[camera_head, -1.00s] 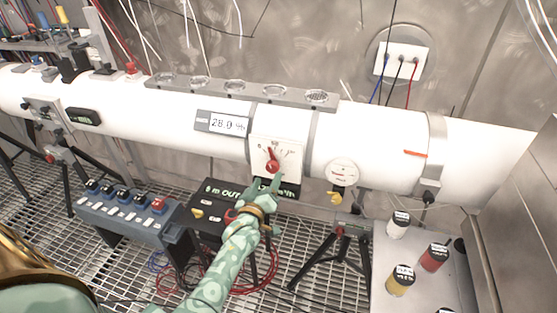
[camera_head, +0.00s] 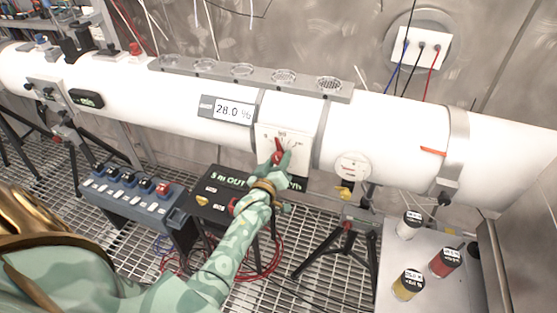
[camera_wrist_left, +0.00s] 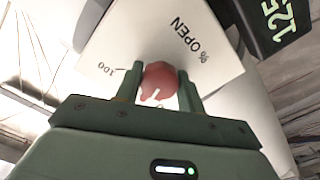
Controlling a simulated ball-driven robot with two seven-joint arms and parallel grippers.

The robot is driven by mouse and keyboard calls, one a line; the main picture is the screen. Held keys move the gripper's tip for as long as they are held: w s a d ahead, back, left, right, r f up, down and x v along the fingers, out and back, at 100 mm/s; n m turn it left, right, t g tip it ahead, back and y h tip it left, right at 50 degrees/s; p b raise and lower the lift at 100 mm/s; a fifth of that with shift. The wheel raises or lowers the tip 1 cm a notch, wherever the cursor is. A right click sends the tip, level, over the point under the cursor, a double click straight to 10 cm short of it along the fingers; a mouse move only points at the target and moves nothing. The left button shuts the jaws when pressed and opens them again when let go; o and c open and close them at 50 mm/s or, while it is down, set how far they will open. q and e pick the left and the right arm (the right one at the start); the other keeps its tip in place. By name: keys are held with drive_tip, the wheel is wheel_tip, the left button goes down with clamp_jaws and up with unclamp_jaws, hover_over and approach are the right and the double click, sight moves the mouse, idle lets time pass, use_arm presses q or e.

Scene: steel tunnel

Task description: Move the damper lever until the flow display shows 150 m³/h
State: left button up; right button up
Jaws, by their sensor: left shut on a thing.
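The damper lever (camera_head: 279,147) is red and sits on a white dial plate (camera_head: 300,138) on the front of the white pipe. Its pointer leans slightly left of straight up. My left gripper (camera_head: 280,158) is shut on its red knob, which shows between the two fingers in the left wrist view (camera_wrist_left: 158,80). The plate there reads "% OPEN" and "100". A black flow display (camera_wrist_left: 275,20) shows green digits that read 125, cut by the frame edge. My right gripper is out of view.
A round gauge (camera_head: 352,165) is to the right of the plate. A blue switch box (camera_head: 130,196) and a black box (camera_head: 215,190) stand below the pipe. Several jars stand on a grey table (camera_head: 385,262).

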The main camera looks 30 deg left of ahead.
use_arm(q)
drive_tip(key=shift+m+p, duration=0.35)
drive_tip(key=shift+m, duration=0.85)
drive_tip(key=o, duration=1)
drive_tip(key=shift+c, duration=0.2)
drive_tip(key=shift+s+f, duration=0.1)
drive_tip(key=shift+s, duration=0.05)
